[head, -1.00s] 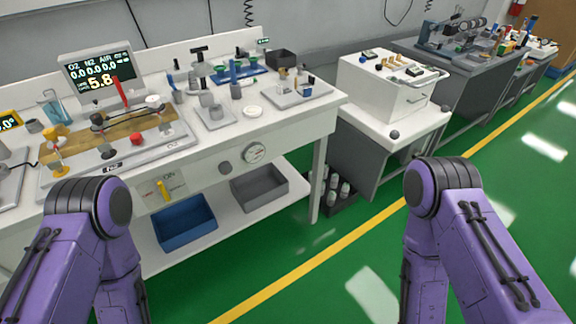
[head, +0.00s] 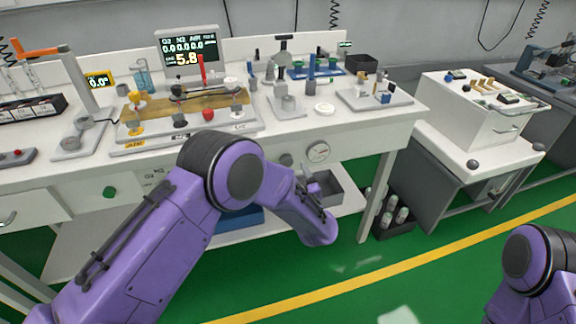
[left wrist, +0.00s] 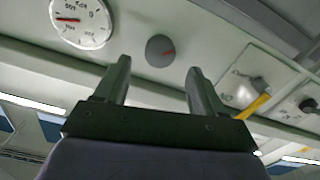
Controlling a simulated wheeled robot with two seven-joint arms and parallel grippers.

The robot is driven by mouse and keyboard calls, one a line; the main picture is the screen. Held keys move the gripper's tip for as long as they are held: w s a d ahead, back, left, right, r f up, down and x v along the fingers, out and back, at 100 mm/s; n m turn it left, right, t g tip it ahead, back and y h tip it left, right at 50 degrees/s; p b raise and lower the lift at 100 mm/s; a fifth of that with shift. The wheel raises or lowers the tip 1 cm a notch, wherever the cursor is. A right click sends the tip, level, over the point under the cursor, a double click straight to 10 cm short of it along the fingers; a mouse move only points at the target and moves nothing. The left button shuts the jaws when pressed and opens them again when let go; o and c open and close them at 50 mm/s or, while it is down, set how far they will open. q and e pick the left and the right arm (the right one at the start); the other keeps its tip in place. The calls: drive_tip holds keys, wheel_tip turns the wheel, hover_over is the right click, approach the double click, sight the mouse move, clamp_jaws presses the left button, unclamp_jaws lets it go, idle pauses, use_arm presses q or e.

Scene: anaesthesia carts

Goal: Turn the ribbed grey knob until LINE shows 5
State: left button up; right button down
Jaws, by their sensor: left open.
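The display (head: 188,48) on the bench shows a large yellow 5.8 beside a small label, with a row of zeros above. My left gripper (left wrist: 157,72) is open and empty, facing the panel. In the left wrist view the knob appears between its fingertips, with no visible contact. My right arm (head: 535,265) shows at the lower right, its gripper out of view.
The gauge (head: 318,152) sits close beside the knob. A yellow lever (left wrist: 252,106) is on the knob's other side in the left wrist view. A grey bin (head: 335,188) stands on the shelf below.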

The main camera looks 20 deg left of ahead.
sight(286, 163)
use_arm(q)
drive_tip(key=x, duration=0.5)
drive_tip(key=shift+c, duration=0.3)
drive_tip(key=shift+d, duration=0.1)
drive_tip(key=c, duration=1)
drive_tip(key=shift+f+n, duration=0.1)
drive_tip(key=shift+n, duration=0.2)
drive_tip(key=n+b, duration=0.1)
drive_tip(key=n, duration=0.2)
drive_tip(key=shift+s+n, duration=0.1)
drive_tip(key=shift+n, duration=0.3)
drive_tip(key=shift+n+b, duration=0.8)
drive_tip(key=shift+n, duration=1)
